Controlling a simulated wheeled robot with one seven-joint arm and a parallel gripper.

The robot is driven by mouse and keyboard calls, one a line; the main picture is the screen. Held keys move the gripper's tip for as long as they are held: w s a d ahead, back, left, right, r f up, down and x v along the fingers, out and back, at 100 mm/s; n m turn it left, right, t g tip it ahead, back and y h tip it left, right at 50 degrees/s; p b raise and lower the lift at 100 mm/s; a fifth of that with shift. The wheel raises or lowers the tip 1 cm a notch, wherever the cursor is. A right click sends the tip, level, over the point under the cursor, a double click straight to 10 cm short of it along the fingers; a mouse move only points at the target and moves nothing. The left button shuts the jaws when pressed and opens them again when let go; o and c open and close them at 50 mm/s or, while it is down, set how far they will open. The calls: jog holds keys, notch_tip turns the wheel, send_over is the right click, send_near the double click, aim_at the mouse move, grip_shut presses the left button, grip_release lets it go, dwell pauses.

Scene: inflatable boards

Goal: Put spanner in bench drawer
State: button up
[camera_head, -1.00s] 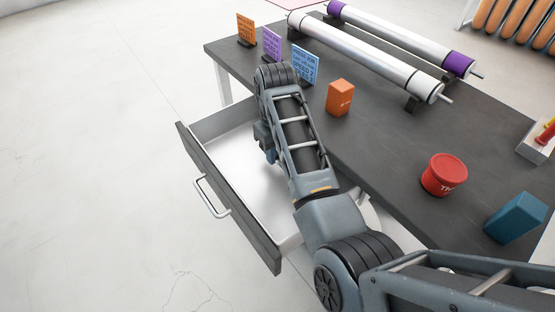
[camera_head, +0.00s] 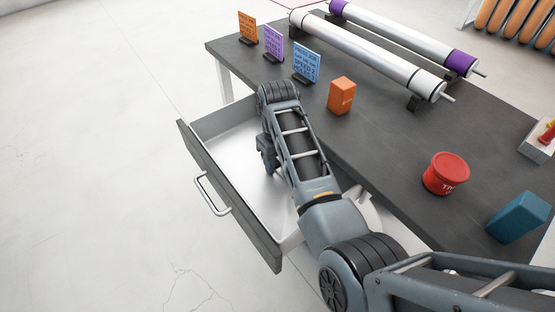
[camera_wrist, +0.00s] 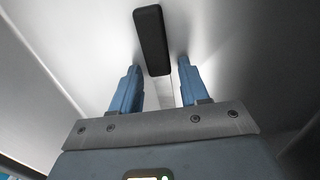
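The bench drawer (camera_head: 225,140) is pulled open, with a dark front, a bar handle and a pale, bare-looking floor. My gripper (camera_wrist: 160,66) points down inside the drawer, mostly hidden behind my arm in the head view. In the wrist view its two blue fingers are apart. A dark rounded bar (camera_wrist: 151,40) lies just beyond the fingertips, between them in the picture, with a gap to the right finger. It may be the spanner, but no jaw shape shows. No spanner can be made out in the head view.
The dark bench top (camera_head: 350,150) holds an orange box (camera_head: 341,95), a red tub (camera_head: 446,174), a teal box (camera_head: 518,217), three small signs (camera_head: 273,42) and two long rollers (camera_head: 365,55). The floor left of the drawer is clear.

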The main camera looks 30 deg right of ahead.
aim_at(278, 165)
jog(key=shift+o, duration=0.6)
jog(key=shift+r, duration=0.1)
notch_tip(278, 165, up, 12)
